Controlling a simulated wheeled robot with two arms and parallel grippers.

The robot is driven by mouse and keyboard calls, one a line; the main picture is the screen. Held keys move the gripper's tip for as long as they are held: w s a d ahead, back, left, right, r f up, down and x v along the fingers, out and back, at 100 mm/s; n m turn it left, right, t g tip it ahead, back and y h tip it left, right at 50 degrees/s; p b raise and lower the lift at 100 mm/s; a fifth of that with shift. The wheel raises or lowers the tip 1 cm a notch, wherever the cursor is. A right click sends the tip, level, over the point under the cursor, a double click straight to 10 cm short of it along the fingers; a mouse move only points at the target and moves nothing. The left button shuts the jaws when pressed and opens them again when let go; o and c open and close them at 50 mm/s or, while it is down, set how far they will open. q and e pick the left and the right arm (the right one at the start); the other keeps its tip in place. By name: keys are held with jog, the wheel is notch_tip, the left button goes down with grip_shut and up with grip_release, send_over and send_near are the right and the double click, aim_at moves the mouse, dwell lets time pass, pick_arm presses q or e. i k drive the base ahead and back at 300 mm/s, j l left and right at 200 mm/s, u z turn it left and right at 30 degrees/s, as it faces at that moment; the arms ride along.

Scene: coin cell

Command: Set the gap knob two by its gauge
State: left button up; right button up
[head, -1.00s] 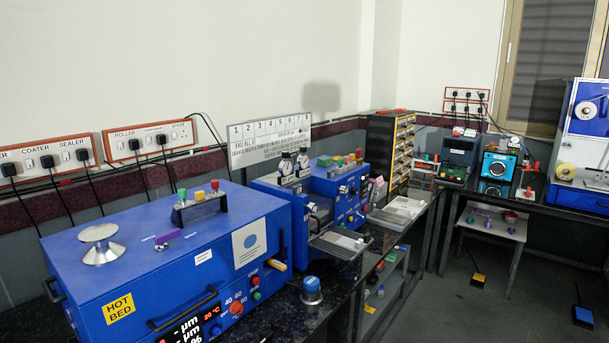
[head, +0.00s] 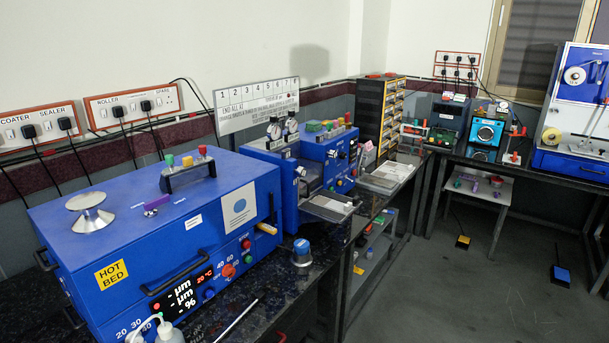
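Two small round dial gauges stand on top of the blue roller machine (head: 258,150) in the middle of the head view. The left gauge (head: 274,131) and the right gauge (head: 291,125) have pale faces, too small to read. A pale knob (head: 300,171) shows on the machine's near part, and small dark knobs (head: 342,155) show on its right part. I cannot tell which one is gap knob two or how it is set. Neither of my grippers is in view.
A blue hot bed box (head: 160,235) fills the left bench. A blue-capped jar (head: 302,252) and white bottles (head: 168,332) stand near the bench front. A side bench (head: 520,165) with instruments runs along the right. The grey floor (head: 450,295) is mostly open, with small pedals.

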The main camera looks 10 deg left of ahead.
aim_at(332, 154)
jog(key=i+l+u, duration=0.1)
jog(key=i+l, duration=0.65)
